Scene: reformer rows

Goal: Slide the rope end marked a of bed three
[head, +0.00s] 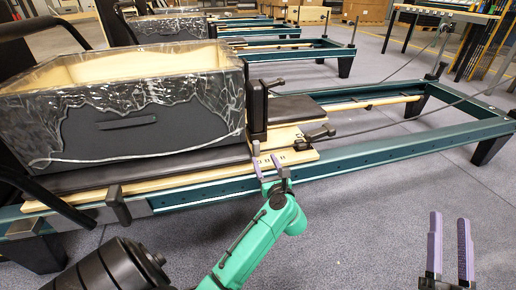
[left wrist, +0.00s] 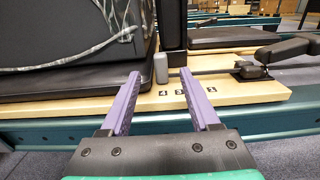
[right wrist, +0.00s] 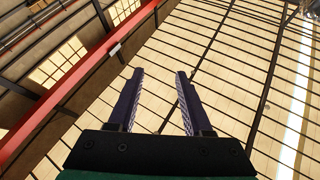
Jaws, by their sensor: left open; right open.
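The nearest reformer bed has a green frame (head: 400,147) and a pale wooden carriage edge (head: 300,157). A rope (head: 385,127) runs from a black fitting (head: 320,133) on it toward the right. In the left wrist view, the black fitting (left wrist: 252,70) sits right of the fingers, and a grey upright peg (left wrist: 160,68) stands between and beyond them. I cannot read a mark "a"; small dark numerals (left wrist: 180,92) show on the wood. My left gripper (head: 272,171) is open and empty at the wood's front edge. My right gripper (head: 450,246) is open and empty over the floor.
A dark crate (head: 135,120) wrapped in clear film sits on the bed's left part. More beds (head: 290,50) stand in rows behind. A bench (head: 450,15) stands at the back right. The grey floor (head: 370,230) in front of the bed is clear.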

